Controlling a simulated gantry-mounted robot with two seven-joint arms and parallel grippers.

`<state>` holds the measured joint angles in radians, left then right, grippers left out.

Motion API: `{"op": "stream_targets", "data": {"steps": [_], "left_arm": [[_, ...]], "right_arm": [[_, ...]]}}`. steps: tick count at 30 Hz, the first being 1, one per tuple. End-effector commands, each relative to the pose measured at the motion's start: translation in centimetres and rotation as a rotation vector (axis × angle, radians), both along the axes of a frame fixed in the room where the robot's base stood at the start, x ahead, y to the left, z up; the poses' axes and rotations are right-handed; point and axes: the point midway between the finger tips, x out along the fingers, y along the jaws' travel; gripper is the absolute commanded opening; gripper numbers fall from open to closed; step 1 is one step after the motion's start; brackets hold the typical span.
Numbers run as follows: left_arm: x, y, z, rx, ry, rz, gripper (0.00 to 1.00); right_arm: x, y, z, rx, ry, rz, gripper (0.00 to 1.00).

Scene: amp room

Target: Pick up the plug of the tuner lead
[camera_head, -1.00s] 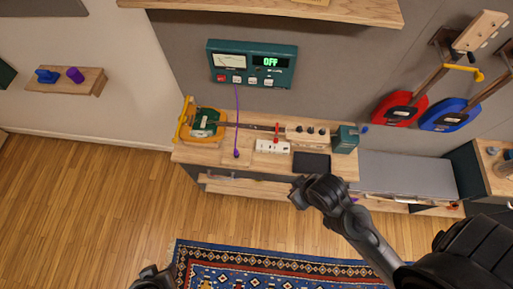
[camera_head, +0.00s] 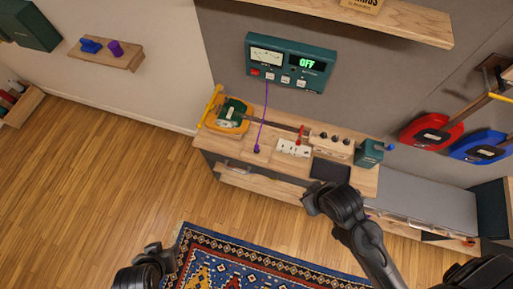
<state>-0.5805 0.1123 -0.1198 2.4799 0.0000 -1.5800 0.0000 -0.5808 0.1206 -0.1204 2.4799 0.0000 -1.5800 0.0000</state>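The tuner (camera_head: 288,66) is a dark green box on the wall with a dial and a lit "OFF" display. A thin purple lead (camera_head: 264,112) hangs from it to the wooden bench top. Its purple plug (camera_head: 256,148) is at the lead's lower end, near the bench's front edge and left of a white socket strip (camera_head: 294,148). My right gripper (camera_head: 314,199) is in front of the bench, right of and apart from the plug. My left gripper (camera_head: 168,262) is low in the view, over the floor by the rug. Neither gripper's opening shows clearly.
A shelf (camera_head: 345,22) overhangs above. A patterned rug (camera_head: 250,258) lies in front.

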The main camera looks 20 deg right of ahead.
Motion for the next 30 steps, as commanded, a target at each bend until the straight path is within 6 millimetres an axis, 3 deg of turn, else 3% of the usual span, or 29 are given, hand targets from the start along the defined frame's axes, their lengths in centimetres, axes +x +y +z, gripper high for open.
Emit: {"op": "stream_targets", "data": {"steps": [11, 21, 30], "left_arm": [[0.01, 0.03, 0.00, 0.002, 0.000, -0.002, 0.43], [0.00, 0.28, -0.02, 0.012, -0.001, -0.009, 0.43], [0.01, 0.27, -0.01, 0.012, -0.001, -0.009, 0.43]], "right_arm": [[0.03, 0.02, 0.02, 0.002, -0.001, -0.002, 0.00], [0.04, 0.01, 0.02, 0.001, -0.001, -0.002, 0.52], [0.19, -0.02, 0.14, 0.003, -0.006, -0.008, 0.53]]}}
